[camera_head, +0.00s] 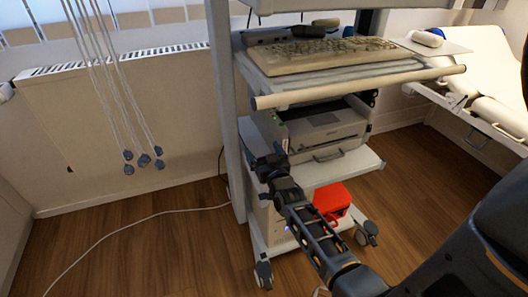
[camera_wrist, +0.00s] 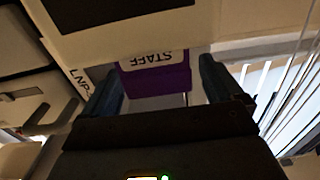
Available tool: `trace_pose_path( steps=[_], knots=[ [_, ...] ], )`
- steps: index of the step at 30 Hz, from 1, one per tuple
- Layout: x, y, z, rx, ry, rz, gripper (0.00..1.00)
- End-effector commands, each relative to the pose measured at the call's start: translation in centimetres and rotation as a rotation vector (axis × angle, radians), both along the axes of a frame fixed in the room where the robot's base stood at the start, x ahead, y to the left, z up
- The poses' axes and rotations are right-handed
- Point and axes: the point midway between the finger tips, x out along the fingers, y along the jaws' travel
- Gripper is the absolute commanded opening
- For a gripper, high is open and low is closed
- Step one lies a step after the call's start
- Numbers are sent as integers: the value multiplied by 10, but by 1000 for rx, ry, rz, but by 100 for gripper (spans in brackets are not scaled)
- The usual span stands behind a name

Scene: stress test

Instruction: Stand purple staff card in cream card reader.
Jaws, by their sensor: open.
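The purple staff card (camera_wrist: 158,82) shows in the wrist view, with its white STAFF label upside down. It lies between the two fingers of my gripper (camera_wrist: 160,68), which are open with a gap on the right side. A cream body with a dark panel (camera_wrist: 215,25), which looks like the card reader, fills the top of the wrist view. The label end of the card meets its edge; I cannot tell whether the card sits in a slot. In the head view my gripper (camera_head: 268,165) is at the left of the cart's printer shelf; card and reader cannot be made out there.
The cart carries a keyboard (camera_head: 330,54) on top, a printer (camera_head: 325,128) below and a red box (camera_head: 332,200) low down. Blue-ended cords (camera_head: 143,160) hang at the left by a radiator (camera_head: 120,110). A white cable (camera_head: 130,228) crosses the floor.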

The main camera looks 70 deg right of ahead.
Motion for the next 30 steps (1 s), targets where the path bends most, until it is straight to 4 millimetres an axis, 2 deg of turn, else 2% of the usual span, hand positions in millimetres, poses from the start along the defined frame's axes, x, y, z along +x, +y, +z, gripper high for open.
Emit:
trace_pose_path(
  steps=[1,3,8,21,30],
  knots=[
    [0,1,-17,11,20,2,93],
    [0,1,-17,11,20,2,93],
    [-5,7,-16,12,20,2,93],
    [-47,55,-3,1,2,1,93],
    [-53,62,1,-3,-3,0,93]
  ],
)
